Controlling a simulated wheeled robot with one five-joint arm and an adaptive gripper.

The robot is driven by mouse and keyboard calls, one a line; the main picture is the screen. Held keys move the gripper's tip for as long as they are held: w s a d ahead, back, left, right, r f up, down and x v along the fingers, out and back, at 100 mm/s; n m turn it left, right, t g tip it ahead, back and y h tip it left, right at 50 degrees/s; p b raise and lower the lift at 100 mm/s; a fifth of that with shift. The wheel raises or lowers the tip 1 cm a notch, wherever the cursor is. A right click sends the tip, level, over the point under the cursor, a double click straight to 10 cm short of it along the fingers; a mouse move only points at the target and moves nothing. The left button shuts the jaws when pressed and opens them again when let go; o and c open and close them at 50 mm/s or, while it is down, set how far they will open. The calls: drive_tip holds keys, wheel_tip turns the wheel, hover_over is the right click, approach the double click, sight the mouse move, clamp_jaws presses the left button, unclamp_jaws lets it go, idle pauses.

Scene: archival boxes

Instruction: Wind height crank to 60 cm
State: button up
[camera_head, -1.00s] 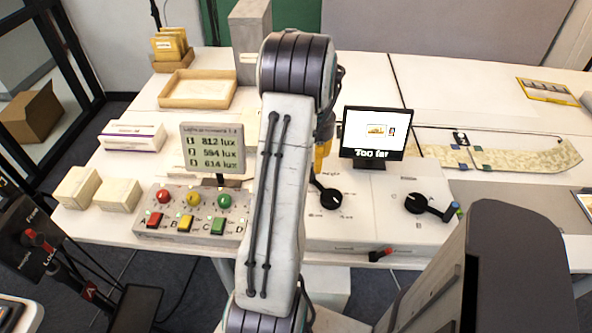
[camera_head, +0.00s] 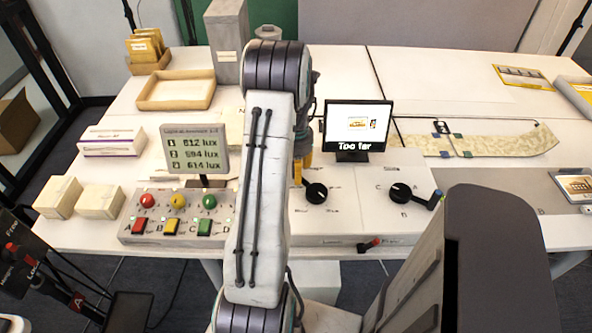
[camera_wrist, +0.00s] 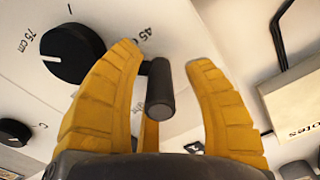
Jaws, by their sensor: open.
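The height crank is a black round knob (camera_wrist: 72,53) on a white panel marked 75 cm and 45 cm in the wrist view. A black cylindrical handle (camera_wrist: 160,90) stands near the 45 cm mark, between my gripper's (camera_wrist: 165,72) two yellow fingers. The fingers are open, with a gap on the handle's right. In the head view, the knob (camera_head: 315,192) shows on the white console beside my gripper (camera_head: 297,172); my arm covers part of that area. The monitor (camera_head: 358,128) reads "Too far".
A second black crank (camera_head: 402,192) with a blue-tipped handle is to the right on the console. A red-tipped lever (camera_head: 370,244) is on its front edge. A button panel (camera_head: 170,228) and lux display (camera_head: 195,150) stand left of my arm.

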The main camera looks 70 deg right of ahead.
drive_tip(key=shift+f, duration=0.3)
drive_tip(key=shift+c, duration=0.4)
clamp_jaws()
